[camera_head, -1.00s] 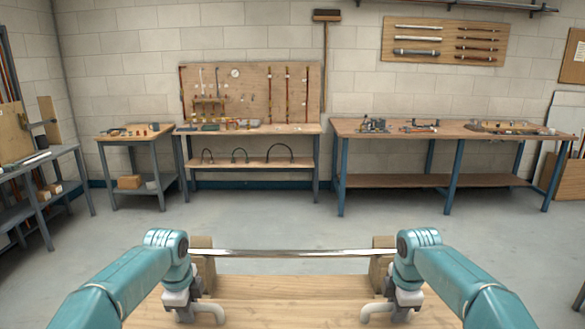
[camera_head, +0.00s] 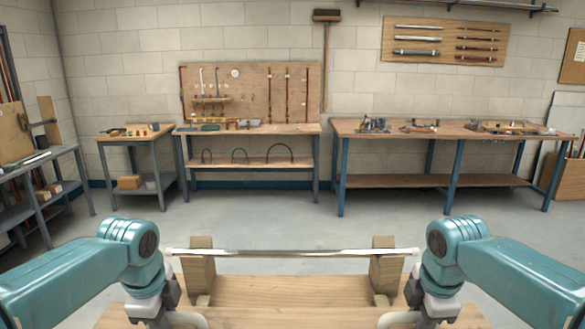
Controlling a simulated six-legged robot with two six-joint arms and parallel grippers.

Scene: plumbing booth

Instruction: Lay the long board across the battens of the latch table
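A pale wooden surface (camera_head: 290,288) lies in front of me at the bottom of the view. Two wooden blocks (camera_head: 198,272) and (camera_head: 385,272) stand on it, left and right. A long, thin, shiny bar (camera_head: 290,252) rests across them, its ends reaching past both. I cannot tell the long board apart from the pale wood of the table. My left gripper (camera_head: 172,312) is low at the left, outside the left block. My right gripper (camera_head: 412,312) is low at the right, outside the right block. The frame's bottom edge and my wrists hide the fingertips, so their opening and contact are unclear.
Clear grey floor (camera_head: 270,215) lies beyond the near table. Against the back wall stand a small table (camera_head: 137,137), a pegboard bench (camera_head: 270,129) and a long bench (camera_head: 460,134). A grey shelf unit (camera_head: 62,150) stands at the left.

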